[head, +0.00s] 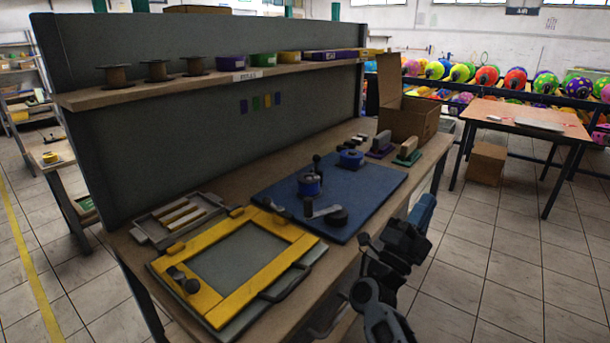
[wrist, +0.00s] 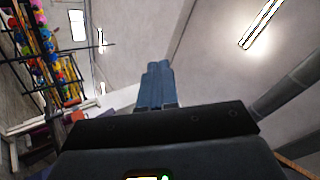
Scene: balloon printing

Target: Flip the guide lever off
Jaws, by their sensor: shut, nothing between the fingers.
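My gripper (head: 428,202) has blue fingers, closed together, pointing up beside the bench's right edge. They also show shut and empty in the wrist view (wrist: 157,72), against ceiling and wall. The gripper touches nothing on the bench. A grey lever arm with a dark round knob (head: 322,210) lies on the blue board (head: 375,190). A dark knobbed part (head: 183,281) sits on the near-left corner of the yellow frame (head: 290,236). I cannot tell which part is the guide lever.
A grey tray (head: 150,235) with pale strips lies left on the bench. A cardboard box (head: 405,118) and several small stamps stand at the far end. A grey panel (head: 200,150) with a shelf backs the bench. Open floor (head: 480,270) lies to the right.

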